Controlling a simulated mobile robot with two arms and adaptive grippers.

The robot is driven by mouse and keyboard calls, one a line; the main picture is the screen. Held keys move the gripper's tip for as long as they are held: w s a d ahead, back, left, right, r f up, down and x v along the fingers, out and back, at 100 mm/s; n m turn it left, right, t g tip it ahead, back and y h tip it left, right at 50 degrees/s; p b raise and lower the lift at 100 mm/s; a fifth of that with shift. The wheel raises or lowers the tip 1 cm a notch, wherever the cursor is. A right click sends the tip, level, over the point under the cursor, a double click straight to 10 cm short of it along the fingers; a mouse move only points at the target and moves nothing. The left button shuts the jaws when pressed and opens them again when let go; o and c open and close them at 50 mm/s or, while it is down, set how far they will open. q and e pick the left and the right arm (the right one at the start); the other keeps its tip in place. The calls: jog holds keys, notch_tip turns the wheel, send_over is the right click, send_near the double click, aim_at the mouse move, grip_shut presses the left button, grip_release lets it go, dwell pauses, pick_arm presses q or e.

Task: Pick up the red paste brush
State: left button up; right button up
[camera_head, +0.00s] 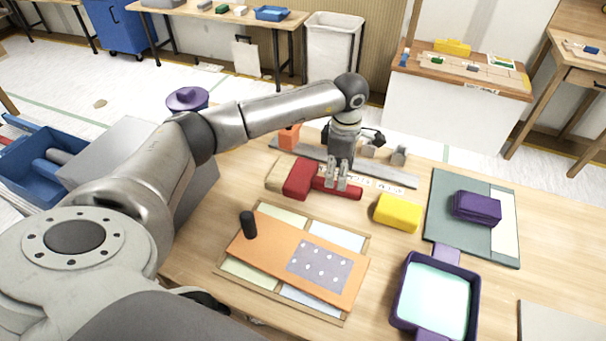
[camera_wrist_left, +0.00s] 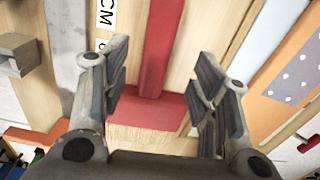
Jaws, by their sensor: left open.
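The red paste brush (camera_head: 299,179) lies on the wooden table, with a wide red head, a tan end at the left and a red handle pointing right. My left gripper (camera_head: 336,182) is over the handle, pointing down, and hides part of it. In the left wrist view the brush (camera_wrist_left: 148,112) shows between the two spread fingers of my left gripper (camera_wrist_left: 161,65), with a gap on each side. The gripper is open and empty. My right gripper is not in view.
A grey metal strip (camera_head: 285,147) lies just behind the brush. A yellow block (camera_head: 397,213) sits to its right. In front is an orange board (camera_head: 270,258) with a black upright handle (camera_head: 248,225). A purple tray (camera_head: 471,301) and purple block (camera_head: 477,208) are at right.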

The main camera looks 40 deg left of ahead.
pick_arm(q)
notch_tip(320, 180, down, 6)
jog(key=shift+w+r+p, duration=0.1)
jog(key=shift+w+p, duration=0.05)
jog(key=shift+p, duration=0.45)
jog(key=c, duration=1.1)
jog(key=shift+a, duration=0.1)
jog(key=shift+r, duration=0.55)
notch_tip(320, 180, up, 2)
jog(key=shift+r, duration=0.15)
jog(key=s+d+r+b, duration=0.2)
jog(key=s+d+r, duration=0.4)
jog(key=s+r, duration=0.3)
jog(key=shift+s+r+b, duration=0.3)
jog(key=shift+s, duration=1.55)
